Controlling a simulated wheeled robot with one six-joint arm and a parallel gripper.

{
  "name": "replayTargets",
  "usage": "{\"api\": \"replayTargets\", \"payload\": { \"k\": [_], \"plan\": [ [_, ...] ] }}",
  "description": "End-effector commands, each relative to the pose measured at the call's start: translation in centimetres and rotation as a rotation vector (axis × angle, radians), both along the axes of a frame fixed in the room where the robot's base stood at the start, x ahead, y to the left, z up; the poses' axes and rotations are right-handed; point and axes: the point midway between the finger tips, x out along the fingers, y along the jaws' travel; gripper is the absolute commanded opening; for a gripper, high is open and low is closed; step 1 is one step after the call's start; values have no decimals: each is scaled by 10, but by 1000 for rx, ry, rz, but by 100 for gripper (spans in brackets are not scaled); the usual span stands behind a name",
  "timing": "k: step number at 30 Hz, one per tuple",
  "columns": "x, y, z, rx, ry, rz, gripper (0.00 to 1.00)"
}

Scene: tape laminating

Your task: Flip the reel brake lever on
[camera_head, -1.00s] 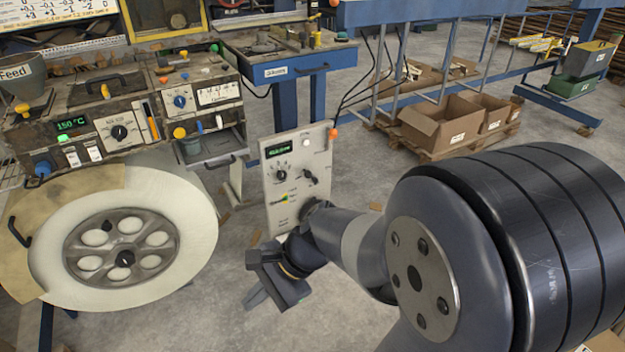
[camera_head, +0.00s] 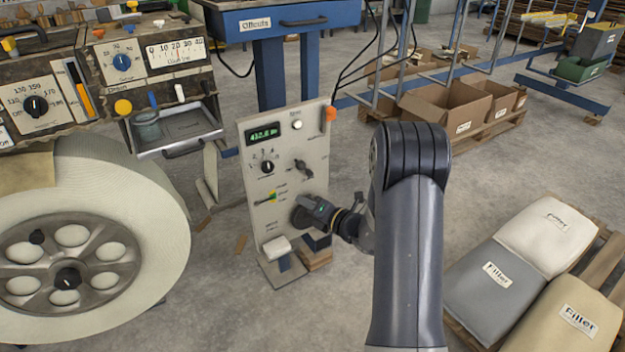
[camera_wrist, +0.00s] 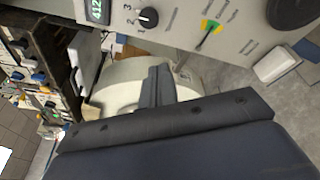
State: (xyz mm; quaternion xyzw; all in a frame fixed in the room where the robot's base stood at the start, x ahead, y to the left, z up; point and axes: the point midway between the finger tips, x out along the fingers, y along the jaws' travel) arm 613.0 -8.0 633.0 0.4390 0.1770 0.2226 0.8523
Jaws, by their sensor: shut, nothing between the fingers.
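A pale control panel (camera_head: 255,150) stands upright left of my arm in the head view. A small lever on a green and yellow plate (camera_head: 268,198) is on its lower left face, and this lever also shows at the top of the wrist view (camera_wrist: 210,30). Its label is too small to read. My gripper (camera_wrist: 154,75) is shut and empty. In the wrist view its fingers are below the lever and apart from it, in front of the reel (camera_wrist: 120,78). In the head view my wrist is close to the panel's lower right, and the fingertips are hard to make out.
The panel also has a dial knob (camera_head: 267,167), a second knob (camera_head: 303,167), a green display (camera_head: 263,133) and a white block (camera_head: 275,246) low down. The large white reel (camera_head: 165,215) stands at left. Filler bags (camera_head: 495,283) lie at right, with clear floor between.

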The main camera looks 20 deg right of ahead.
Motion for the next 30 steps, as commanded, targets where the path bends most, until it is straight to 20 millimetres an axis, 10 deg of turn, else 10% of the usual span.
{"api": "replayTargets", "payload": {
  "k": [5,20,30],
  "plan": [
    [12,-21,-28,103,33,-94,0],
    [18,-23,-30,120,36,-110,0],
    [70,5,-37,118,34,-107,0]
  ]
}}
